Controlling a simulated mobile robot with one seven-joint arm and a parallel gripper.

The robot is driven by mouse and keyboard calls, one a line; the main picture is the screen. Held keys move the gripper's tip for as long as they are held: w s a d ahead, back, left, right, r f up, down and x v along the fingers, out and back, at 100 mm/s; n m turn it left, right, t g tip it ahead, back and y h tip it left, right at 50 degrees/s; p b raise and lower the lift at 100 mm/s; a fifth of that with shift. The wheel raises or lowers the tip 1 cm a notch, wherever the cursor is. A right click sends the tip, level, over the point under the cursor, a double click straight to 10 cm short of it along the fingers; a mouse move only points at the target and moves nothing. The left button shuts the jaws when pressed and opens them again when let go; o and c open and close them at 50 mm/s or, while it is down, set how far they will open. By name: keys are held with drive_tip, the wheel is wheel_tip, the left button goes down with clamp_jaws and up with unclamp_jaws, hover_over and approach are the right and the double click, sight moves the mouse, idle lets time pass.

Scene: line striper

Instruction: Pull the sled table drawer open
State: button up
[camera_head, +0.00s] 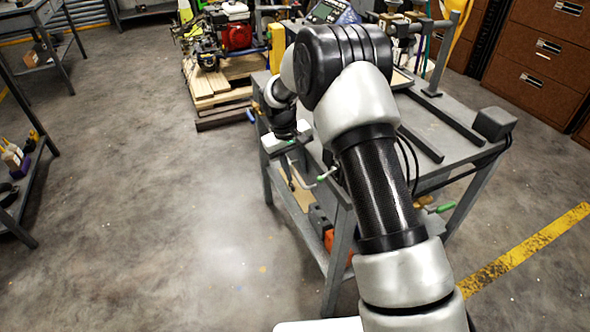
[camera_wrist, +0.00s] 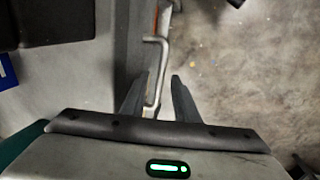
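The grey sled table (camera_head: 458,132) stands in front of me, with my arm reaching over its near left side. A thin, pale bent drawer handle (camera_head: 322,178) sticks out from that side. In the wrist view, the handle (camera_wrist: 158,75) runs lengthwise and its lower end lies between my fingers, closer to the left one. My gripper (camera_wrist: 160,76) is open, with a clear gap between the right finger and the handle. In the head view, my gripper (camera_head: 291,172) points down beside the table edge. The drawer front is mostly hidden; I cannot tell how far it is out.
Dark rails (camera_head: 450,120) and a grey block (camera_head: 494,123) are on the tabletop. The lower shelf holds an orange item (camera_head: 338,247). A wooden pallet (camera_head: 222,88) with a red engine stands behind. Brown drawer cabinets (camera_head: 540,60) stand right. The floor (camera_head: 170,200) to the left is clear.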

clamp_jaws()
drive_tip(key=s+a, duration=0.4)
drive_tip(key=a, duration=0.8)
drive_tip(key=s+a+p, duration=0.1)
drive_tip(key=s+a, duration=0.4)
drive_tip(key=a, duration=0.7)
drive_tip(key=shift+a+p, duration=0.3)
unclamp_jaws()
drive_tip(key=shift+r, duration=0.15)
wheel_tip(320, 180, up, 17)
drive_tip(key=s+a+p, duration=0.1)
drive_tip(key=a+p, duration=0.2)
